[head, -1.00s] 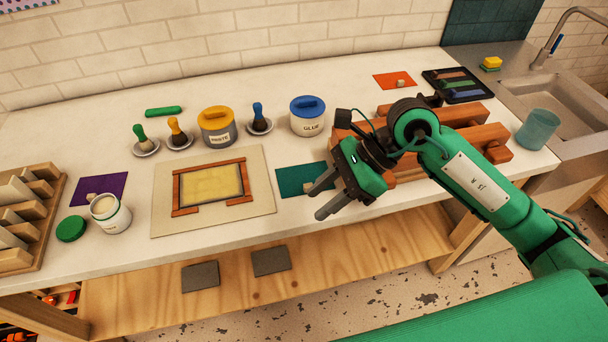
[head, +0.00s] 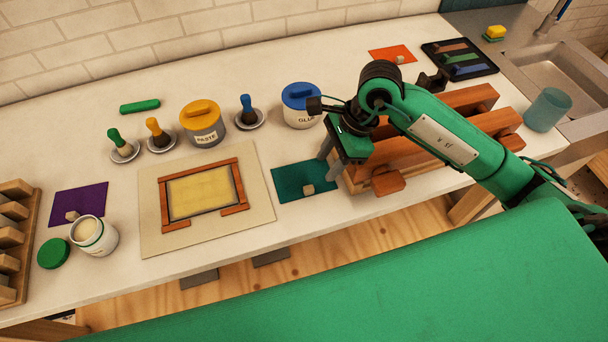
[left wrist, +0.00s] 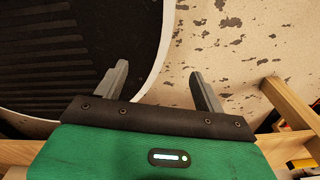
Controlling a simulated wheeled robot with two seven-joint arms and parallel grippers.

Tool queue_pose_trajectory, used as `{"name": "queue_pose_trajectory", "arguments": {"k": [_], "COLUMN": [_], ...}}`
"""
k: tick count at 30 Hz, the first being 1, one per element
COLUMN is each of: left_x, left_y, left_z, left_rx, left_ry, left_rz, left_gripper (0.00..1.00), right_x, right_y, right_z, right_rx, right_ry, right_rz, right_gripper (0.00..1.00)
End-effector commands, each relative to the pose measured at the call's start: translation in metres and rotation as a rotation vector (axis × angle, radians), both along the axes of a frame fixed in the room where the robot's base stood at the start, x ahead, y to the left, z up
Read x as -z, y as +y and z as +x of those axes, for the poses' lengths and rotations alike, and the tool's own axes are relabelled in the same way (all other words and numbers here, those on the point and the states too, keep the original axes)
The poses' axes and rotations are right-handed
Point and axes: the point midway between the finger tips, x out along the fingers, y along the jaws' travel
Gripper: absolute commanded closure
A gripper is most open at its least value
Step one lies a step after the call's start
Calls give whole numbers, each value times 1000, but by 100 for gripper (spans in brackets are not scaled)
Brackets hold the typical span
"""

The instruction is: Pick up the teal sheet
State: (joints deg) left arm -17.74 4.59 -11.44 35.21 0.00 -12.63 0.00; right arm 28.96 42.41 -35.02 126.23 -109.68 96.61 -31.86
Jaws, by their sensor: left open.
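The teal sheet (head: 292,182) lies flat on the counter, right of the printing board, with a small beige block (head: 308,190) on it. My right gripper (head: 330,160) points down at the right end of the sheet. Its two grey fingers look apart, and I see nothing between them. Whether the fingertips touch the sheet or counter is unclear. My left gripper (left wrist: 160,78) shows only in the left wrist view, open and empty above the floor.
Wooden bars (head: 430,138) stand close to the right of my right gripper. The glue pot (head: 301,106) stands behind the sheet. The board (head: 152,222) with its wooden frame is to the left. A purple sheet (head: 85,200) and orange sheet (head: 385,54) lie farther off.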

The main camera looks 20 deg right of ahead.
Motion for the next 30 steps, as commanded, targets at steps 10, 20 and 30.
{"name": "queue_pose_trajectory", "arguments": {"k": [10, 20, 30], "left_x": [-11, -33, -32], "left_y": [0, -1, -1], "left_z": [11, 20, 9], "left_rx": [0, 1, 1], "left_ry": [-13, -26, -12], "left_rz": [-1, -3, -2], "left_gripper": [29, 29, 29], "right_x": [30, 66, 74], "right_y": [15, 37, 38], "right_z": [-1, -4, -3], "right_rx": [0, 1, 0], "right_ry": [1, 3, 0], "right_rz": [1, 2, 0], "right_gripper": [60, 60, 66]}}
